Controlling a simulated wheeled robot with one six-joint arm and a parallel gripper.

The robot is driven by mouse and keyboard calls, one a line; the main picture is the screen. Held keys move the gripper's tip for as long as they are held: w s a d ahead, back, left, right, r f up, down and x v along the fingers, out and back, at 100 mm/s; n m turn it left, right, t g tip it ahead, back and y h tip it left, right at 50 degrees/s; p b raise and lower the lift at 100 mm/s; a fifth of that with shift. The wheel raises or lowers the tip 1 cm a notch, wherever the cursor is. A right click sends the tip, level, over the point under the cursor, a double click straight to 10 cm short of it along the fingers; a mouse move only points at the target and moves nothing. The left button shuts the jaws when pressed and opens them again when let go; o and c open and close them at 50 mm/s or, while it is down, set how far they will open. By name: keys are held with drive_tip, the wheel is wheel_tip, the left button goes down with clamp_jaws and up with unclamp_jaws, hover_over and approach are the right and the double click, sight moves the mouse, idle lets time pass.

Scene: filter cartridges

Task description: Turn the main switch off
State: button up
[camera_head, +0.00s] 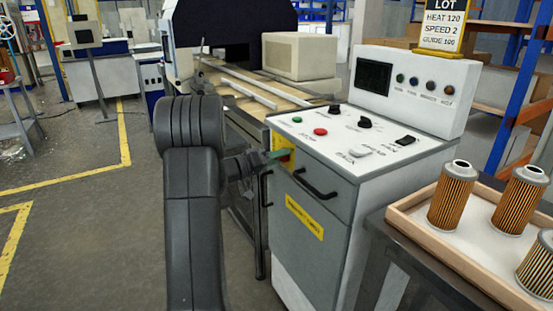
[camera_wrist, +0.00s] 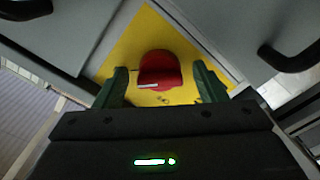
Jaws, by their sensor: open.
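The main switch is a red knob (camera_wrist: 160,66) on a yellow plate (camera_wrist: 128,52), seen in the wrist view. A pale bar shows on the knob's lower edge; the small marks on the plate below it are too small to read. My gripper (camera_wrist: 160,72) is open, with one green finger on each side of the knob. Gaps show between the fingers and the knob. In the head view my gripper (camera_head: 276,155) is at the yellow plate (camera_head: 287,160) on the cabinet's front left, and the knob is hidden there.
The grey control cabinet (camera_head: 350,185) has a black handle (camera_head: 316,186) close to the plate. Its top carries a green button (camera_head: 297,119), a red button (camera_head: 320,132) and black knobs. A tray (camera_head: 420,232) with filter cartridges (camera_head: 453,195) stands at right.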

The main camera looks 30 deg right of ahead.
drive_tip(key=c, duration=1)
drive_tip(key=shift+r+n, duration=0.15)
drive_tip(key=shift+n, duration=8.75)
